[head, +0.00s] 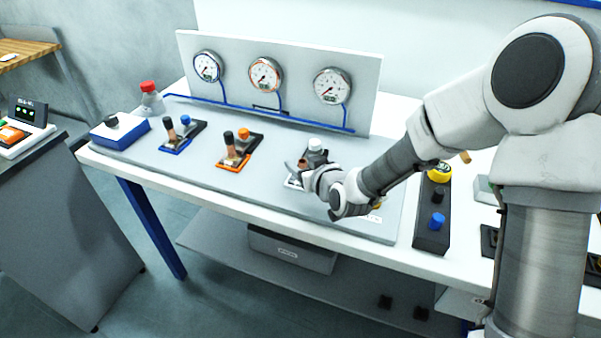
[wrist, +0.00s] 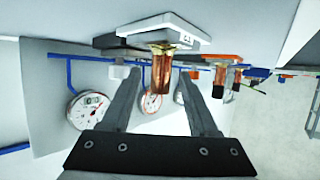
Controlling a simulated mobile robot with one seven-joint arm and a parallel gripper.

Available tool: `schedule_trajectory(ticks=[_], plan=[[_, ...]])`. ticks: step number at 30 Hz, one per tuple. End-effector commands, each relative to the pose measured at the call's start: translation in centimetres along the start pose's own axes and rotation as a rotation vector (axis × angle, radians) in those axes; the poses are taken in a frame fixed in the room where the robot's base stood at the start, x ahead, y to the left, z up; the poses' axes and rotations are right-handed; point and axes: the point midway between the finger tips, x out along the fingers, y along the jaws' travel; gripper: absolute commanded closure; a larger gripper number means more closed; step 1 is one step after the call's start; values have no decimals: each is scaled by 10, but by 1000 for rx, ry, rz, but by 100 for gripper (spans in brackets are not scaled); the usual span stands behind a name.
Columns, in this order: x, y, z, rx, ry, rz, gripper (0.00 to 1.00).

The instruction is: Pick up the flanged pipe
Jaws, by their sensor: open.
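A copper pipe with a brass collar at its base, which looks like the flanged pipe (wrist: 162,72), stands on a white labelled base plate (wrist: 160,30) in the wrist view, which is turned upside down. My gripper (wrist: 160,78) is open, with one finger on each side of the pipe in the picture. I cannot tell whether either finger touches it. In the head view my gripper (head: 308,177) is at the rightmost station on the grey panel, below a white knob (head: 315,144). It hides most of the pipe and base there.
An orange station (head: 236,160) and a blue station (head: 180,146) stand left of my gripper. Behind them is an upright board with gauges (head: 265,75) and a blue pipe line. A black button box (head: 432,225) stands to the right. The panel's front strip is clear.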

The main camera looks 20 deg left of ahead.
Motion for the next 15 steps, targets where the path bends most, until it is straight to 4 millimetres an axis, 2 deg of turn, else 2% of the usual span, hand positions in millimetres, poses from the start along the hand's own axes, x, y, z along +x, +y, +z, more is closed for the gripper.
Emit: schedule_trajectory(ticks=[5, 15], plan=[[0, 0, 0, 0, 0, 0, 40], [0, 0, 0, 0, 0, 0, 100]])
